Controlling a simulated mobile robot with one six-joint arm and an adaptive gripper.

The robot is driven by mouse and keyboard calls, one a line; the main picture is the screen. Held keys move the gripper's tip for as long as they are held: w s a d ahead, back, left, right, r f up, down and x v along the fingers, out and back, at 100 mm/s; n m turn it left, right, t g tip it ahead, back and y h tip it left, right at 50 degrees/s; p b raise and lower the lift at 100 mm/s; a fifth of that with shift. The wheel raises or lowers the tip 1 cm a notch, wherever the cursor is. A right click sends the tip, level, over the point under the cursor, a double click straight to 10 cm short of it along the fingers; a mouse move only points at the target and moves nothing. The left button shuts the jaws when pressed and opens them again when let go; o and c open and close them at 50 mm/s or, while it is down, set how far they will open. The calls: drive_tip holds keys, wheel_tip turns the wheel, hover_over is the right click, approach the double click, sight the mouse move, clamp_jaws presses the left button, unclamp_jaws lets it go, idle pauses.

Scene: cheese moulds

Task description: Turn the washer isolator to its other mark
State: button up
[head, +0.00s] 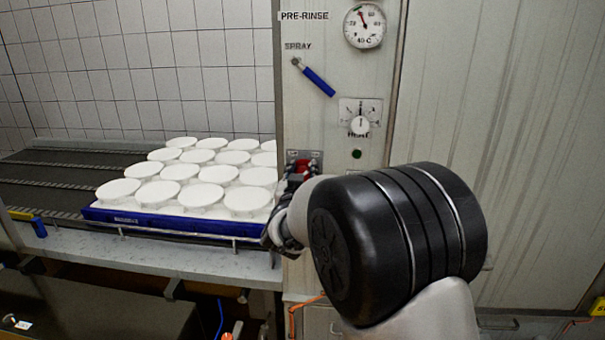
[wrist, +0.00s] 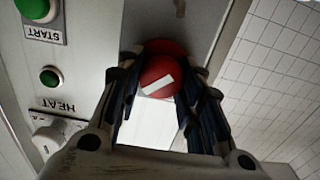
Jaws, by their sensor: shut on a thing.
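The washer isolator is a red round knob with a white bar mark (wrist: 160,77), seen in the wrist view between my fingers. My gripper (wrist: 163,88) is shut on the knob, one finger on each side. The white bar lies slanted in the wrist view. In the head view a bit of the red isolator (head: 301,168) shows on the panel below the heat dial, mostly hidden by my gripper (head: 292,190) and arm. The marks around the knob cannot be read.
The panel carries a heat dial (head: 360,124), a blue-handled spray lever (head: 317,81), a temperature gauge (head: 364,26) and a green button (head: 357,154). To the left, a blue tray (head: 170,224) of white moulds stands close to my gripper. A grey conveyor (head: 45,185) lies beyond.

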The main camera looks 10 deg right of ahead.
drive_tip(key=shift+c, duration=1.1)
drive_tip(key=shift+r, duration=0.1)
drive_tip(key=shift+n+p, duration=0.3)
drive_tip(key=shift+p, duration=0.05)
drive_tip(key=shift+r+n+p, duration=0.15)
drive_tip(key=shift+n+p, duration=0.3)
drive_tip(key=shift+n, duration=0.15)
drive_tip(key=n+p, duration=0.2)
drive_tip(key=n, duration=0.1)
drive_tip(key=shift+w+p, duration=0.1)
drive_tip(key=shift+p, duration=0.25)
drive_tip(key=n+p, duration=0.2)
drive_tip(key=n, duration=0.2)
drive_tip(key=shift+a, duration=0.1)
drive_tip(key=n+p, duration=0.3)
drive_tip(key=n, duration=0.1)
drive_tip(key=shift+n, duration=0.3)
drive_tip(key=shift+n+p, duration=0.95)
drive_tip(key=shift+n, duration=1.25)
